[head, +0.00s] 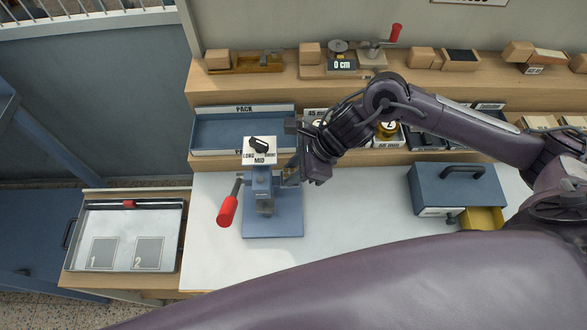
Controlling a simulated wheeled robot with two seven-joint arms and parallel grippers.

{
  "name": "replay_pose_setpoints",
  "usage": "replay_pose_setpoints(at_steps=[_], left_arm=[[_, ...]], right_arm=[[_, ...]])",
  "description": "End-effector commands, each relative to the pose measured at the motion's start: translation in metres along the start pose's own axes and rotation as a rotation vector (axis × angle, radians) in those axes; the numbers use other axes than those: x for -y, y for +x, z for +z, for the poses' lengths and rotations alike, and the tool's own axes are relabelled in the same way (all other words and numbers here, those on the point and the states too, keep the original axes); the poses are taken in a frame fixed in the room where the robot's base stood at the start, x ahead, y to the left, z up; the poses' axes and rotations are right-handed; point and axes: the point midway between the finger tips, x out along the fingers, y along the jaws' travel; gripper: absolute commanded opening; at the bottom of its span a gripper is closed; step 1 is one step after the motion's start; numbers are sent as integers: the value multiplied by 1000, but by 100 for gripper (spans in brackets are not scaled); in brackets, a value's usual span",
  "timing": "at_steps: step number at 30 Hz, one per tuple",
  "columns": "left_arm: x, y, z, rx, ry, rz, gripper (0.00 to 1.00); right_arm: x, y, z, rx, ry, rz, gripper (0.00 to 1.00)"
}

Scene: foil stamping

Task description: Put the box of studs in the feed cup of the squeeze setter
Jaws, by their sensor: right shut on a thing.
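The squeeze setter (264,190) is a blue-grey press on a blue base plate on the white bench top, with a red-handled lever (227,211) at its left. A sign reading MID with a black knob (259,148) shows at its top. My right gripper (292,171) comes in from the right and is at the upper right side of the setter. It is shut on a small brownish thing, probably the box of studs, mostly hidden by the fingers. The feed cup cannot be made out clearly behind the gripper. My left gripper is not in view.
A blue PACK tray (222,135) stands behind the setter. Shelves with boxes line the back. Bare bench lies between setter and case.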

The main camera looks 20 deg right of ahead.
Motion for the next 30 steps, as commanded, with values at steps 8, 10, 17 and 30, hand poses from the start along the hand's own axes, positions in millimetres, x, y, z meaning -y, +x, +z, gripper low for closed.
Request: replay_pose_setpoints(at_steps=[8, 10, 17, 30], left_arm=[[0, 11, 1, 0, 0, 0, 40], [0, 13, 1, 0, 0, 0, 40], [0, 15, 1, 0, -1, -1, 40], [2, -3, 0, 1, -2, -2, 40]], right_arm=[[0, 8, -6, -4, 2, 1, 3], [-1, 9, -8, -6, 3, 2, 3], [-3, 12, -11, -13, 6, 7, 27], [-3, 0, -5, -16, 6, 8, 44]])
